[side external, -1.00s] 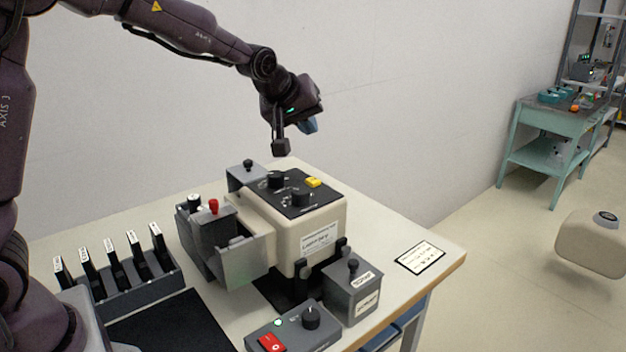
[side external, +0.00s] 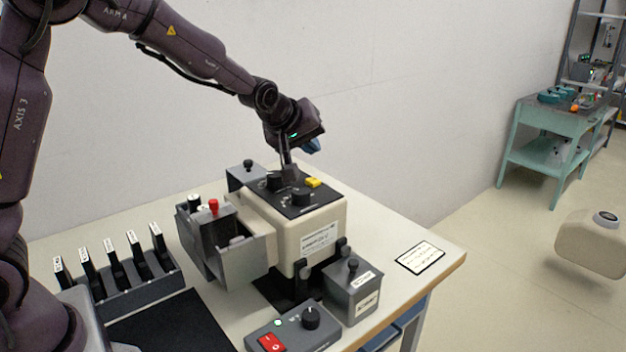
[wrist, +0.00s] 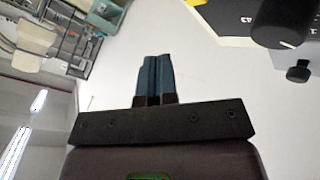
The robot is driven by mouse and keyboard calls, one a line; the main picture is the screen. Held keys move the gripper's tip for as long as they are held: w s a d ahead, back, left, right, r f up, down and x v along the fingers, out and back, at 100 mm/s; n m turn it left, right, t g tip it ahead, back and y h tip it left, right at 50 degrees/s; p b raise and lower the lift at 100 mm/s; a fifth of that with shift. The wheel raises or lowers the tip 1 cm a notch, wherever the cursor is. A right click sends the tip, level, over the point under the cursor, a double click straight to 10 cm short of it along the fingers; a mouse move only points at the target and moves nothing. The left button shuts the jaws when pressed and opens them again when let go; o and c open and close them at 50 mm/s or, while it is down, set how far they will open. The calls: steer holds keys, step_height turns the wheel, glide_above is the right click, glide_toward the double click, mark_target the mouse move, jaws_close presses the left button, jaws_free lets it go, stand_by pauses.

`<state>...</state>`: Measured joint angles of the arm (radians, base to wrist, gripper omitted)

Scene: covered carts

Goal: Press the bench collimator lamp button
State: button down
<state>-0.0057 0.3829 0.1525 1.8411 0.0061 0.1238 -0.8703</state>
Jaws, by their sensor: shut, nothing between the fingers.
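A cream instrument housing (side external: 325,235) stands on the bench, with a dark top panel (side external: 292,210). The panel carries a yellow button (side external: 314,183) and black knobs (side external: 302,197). My gripper (side external: 313,147) is above and behind the panel, its blue fingers shut and empty. The fingertips are apart from the yellow button. A dark block on my wrist hangs low over the panel and partly covers it. Panel lettering is unreadable.
A grey open box with a red knob (side external: 213,206) is left of the housing. A control box with a red rocker switch (side external: 272,342) and a small grey box (side external: 352,292) stand in front. A card (side external: 420,257) lies on clear bench at right.

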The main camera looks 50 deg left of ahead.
mark_target(310, 179)
steer(key=shift+f, duration=1.9)
steer(key=shift+f, duration=0.1)
stand_by(0.5)
steer(key=shift+f, duration=0.3)
steer(key=shift+f, duration=0.45)
stand_by(0.5)
steer(key=shift+r, duration=0.85)
steer(key=shift+r, duration=0.1)
steer(key=shift+r, duration=2.45)
